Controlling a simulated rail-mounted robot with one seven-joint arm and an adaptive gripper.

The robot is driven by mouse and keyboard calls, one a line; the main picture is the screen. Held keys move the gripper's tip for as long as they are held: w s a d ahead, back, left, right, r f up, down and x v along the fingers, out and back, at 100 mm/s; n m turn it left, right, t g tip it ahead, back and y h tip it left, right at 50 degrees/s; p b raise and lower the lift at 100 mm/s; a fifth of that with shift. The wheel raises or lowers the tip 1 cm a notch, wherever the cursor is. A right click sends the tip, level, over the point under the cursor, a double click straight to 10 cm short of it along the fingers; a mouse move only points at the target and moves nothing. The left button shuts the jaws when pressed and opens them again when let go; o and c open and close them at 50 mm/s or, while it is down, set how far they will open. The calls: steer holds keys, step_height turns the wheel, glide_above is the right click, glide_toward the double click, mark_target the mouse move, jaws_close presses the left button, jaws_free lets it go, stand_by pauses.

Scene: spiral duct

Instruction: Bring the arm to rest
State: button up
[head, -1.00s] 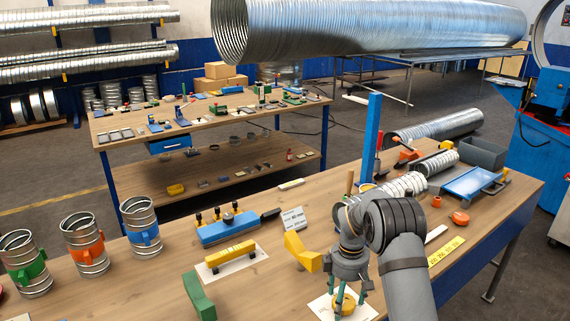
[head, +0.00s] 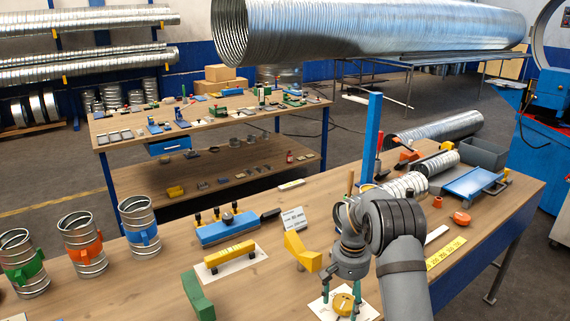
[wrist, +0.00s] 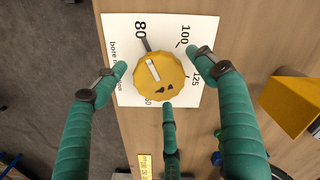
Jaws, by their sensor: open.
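My gripper (wrist: 164,78) has three green fingers and is spread open above a yellow knob (wrist: 158,77). In the wrist view the left and right fingertips stand clear of the knob's sides. The third fingertip is close to its lower edge; I cannot tell if they touch. The knob has a white bar mark and sits on a white card (wrist: 206,30) printed with numbers such as 80, 100 and 125. A grey pointer at the knob is towards 80. In the head view the knob (head: 343,303) shows below my gripper (head: 340,295), at the table's near side.
A yellow angled block (head: 301,250) stands just left of my arm. A green block (head: 198,296), a yellow bar (head: 230,253) and a blue fixture (head: 228,229) lie farther left. Ringed metal ducts (head: 83,243) stand at far left. A blue post (head: 372,135) rises behind my arm.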

steer(key=m, duration=0.3)
steer(key=shift+r, duration=0.1)
stand_by(0.4)
